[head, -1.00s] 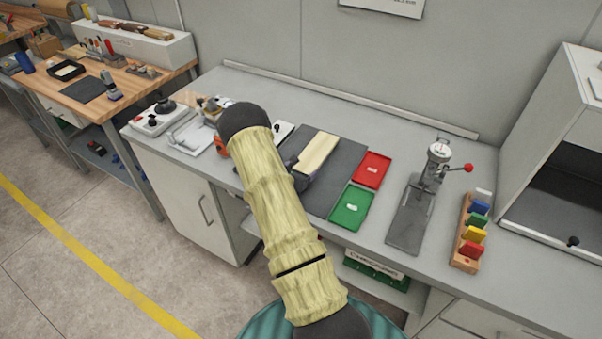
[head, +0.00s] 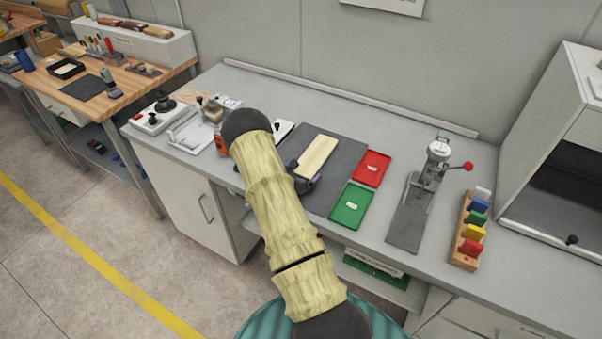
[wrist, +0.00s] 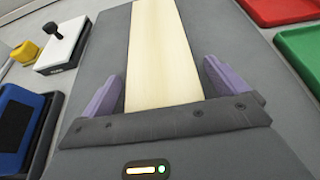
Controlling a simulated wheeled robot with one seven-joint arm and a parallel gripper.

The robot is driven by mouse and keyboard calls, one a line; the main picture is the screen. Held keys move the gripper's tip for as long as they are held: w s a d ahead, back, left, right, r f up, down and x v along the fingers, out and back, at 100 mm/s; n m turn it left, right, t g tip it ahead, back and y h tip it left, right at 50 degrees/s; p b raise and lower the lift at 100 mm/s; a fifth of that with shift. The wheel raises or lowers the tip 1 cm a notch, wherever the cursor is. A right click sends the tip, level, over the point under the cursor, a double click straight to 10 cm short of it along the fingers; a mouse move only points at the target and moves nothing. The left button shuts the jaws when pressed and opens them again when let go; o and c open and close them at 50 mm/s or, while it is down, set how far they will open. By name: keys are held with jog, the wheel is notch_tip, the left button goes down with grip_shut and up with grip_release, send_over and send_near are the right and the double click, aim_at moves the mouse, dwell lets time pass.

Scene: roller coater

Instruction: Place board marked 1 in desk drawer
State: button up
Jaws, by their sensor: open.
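A plain pale board (head: 316,154) lies on the dark grey mat (head: 345,150) on the grey bench. No number is readable on it. My gripper (head: 303,174) is at the board's near end, partly hidden behind my arm in the head view. In the wrist view, my gripper (wrist: 161,75) is open, with one purple finger on each side of the board (wrist: 155,45). Gaps show between fingers and board; its near end is hidden by the gripper body. Drawer fronts (head: 470,322) show under the bench at lower right; I cannot tell which drawer is meant.
A red tray (head: 371,168) and a green tray (head: 351,203) lie right of the mat. Beyond them stand a lever press (head: 425,195) and a rack of coloured cards (head: 469,230). A black-knobbed device (head: 160,114) and small tools sit on the left. A dark-fronted cabinet is at far right.

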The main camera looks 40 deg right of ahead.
jog(key=shift+r, duration=0.15)
jog(key=shift+a, duration=0.15)
jog(key=b+v, duration=0.3)
jog(key=v, duration=0.9)
jog(key=shift+w+r, duration=0.1)
